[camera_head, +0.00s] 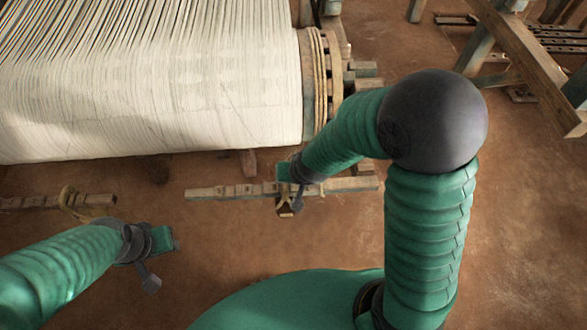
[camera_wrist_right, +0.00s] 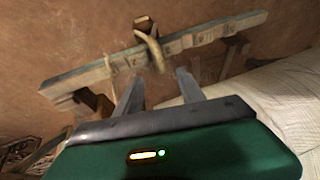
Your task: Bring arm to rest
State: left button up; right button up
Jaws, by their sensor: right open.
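My right arm comes in from the lower right, bends at a dark round elbow and reaches left. Its gripper (camera_head: 294,196) is over a notched wooden bar (camera_head: 230,191) in front of the loom. In the right wrist view its two grey fingers (camera_wrist_right: 158,84) stand apart with nothing held between them. The bar (camera_wrist_right: 195,38) crosses beyond the fingertips, with a pale curved loop (camera_wrist_right: 155,48) around it. I cannot tell whether the fingers touch either. My left gripper (camera_head: 162,262) is low at the left, over the floor; its finger opening is unclear.
A big roll of white warp (camera_head: 150,90) fills the upper left, with a wooden toothed wheel (camera_head: 322,80) at its right end. Another bar (camera_head: 30,202) with a loop lies at the left. Timber framing (camera_head: 530,55) stands upper right. Brown floor (camera_head: 520,220) is clear at the right.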

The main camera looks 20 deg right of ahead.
pick_arm(q)
jog(key=w+p+v, duration=0.2)
jog(key=p+v, duration=0.6)
jog(key=shift+r, duration=0.6)
pick_arm(e)
jog(key=s+d+r+n+g, duration=0.1)
jog(key=s+d+r, duration=0.1)
jog(key=s+r, duration=0.2)
jog(key=s+d+r+n+g, duration=0.1)
jog(key=s+r, duration=0.4)
jog(key=r, duration=0.5)
jog(key=shift+s+d+n+h, duration=0.3)
jog(key=shift+d+n, duration=0.5)
jog(key=shift+d, duration=0.1)
pick_arm(q)
jog(key=shift+s, duration=0.1)
pick_arm(e)
jog(key=shift+s+r, duration=0.1)
jog(key=shift+r, duration=0.1)
